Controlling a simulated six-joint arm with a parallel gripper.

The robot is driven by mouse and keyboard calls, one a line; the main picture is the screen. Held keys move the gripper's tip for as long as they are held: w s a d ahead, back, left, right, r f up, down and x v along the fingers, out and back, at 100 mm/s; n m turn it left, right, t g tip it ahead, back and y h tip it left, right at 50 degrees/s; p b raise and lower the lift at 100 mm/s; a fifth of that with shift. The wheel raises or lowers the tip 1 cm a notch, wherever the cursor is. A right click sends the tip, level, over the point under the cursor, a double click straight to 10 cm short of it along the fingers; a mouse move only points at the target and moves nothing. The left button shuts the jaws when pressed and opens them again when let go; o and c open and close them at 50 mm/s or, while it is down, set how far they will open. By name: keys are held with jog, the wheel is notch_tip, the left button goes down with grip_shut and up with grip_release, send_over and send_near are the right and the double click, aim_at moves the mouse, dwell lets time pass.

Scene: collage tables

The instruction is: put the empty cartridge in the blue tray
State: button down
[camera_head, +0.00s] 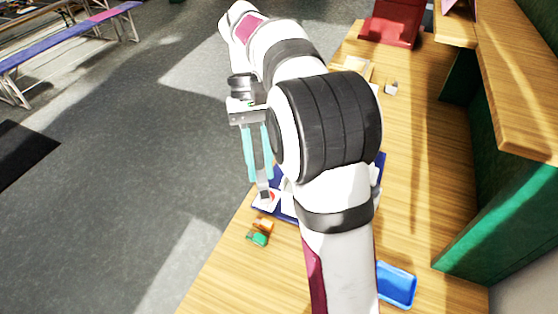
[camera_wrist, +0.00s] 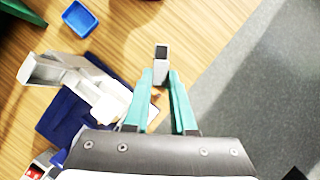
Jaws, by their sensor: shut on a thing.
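My gripper (camera_head: 263,182) has teal fingers and hangs over the near-left side of the wooden table in the head view. In the wrist view, its fingers (camera_wrist: 160,75) are shut on a small grey and white piece with a dark end, likely the empty cartridge (camera_wrist: 161,53). The piece shows as a thin grey shape below the fingers in the head view (camera_head: 264,189). The blue tray (camera_head: 397,285) lies at the lower right of the head view, partly behind my arm. It also shows at the upper left of the wrist view (camera_wrist: 79,19) and looks empty.
A dark blue mat (camera_wrist: 64,112) lies under a white device (camera_wrist: 85,80). Small orange and green pieces (camera_head: 260,233) lie near the table edge. A red object (camera_head: 392,23) stands at the far end. A green panel (camera_head: 500,215) stands at the right. Bare table surrounds the tray.

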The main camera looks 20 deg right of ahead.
jog(key=s+d+f+m+t+y, duration=0.1)
jog(key=s+d+f+m+t, duration=0.3)
jog(key=s+d+f+m, duration=0.7)
jog(key=s+d+f+m+t+y, duration=0.2)
jog(key=s+d+f+m+t, duration=0.45)
jog(key=s+d+m, duration=0.7)
jog(key=shift+m+g, duration=0.25)
jog(key=shift+g, duration=0.6)
jog(key=shift+w+d+f, duration=0.1)
jog(key=shift+d+f, duration=0.05)
jog(key=shift+f, duration=1.15)
jog(key=shift+w+d+f, duration=0.15)
jog(key=shift+f, duration=1.1)
jog(key=shift+w+d+f, duration=0.1)
jog(key=shift+d+f, duration=0.05)
jog(key=shift+f, duration=1.15)
jog(key=c, duration=0.7)
grip_release()
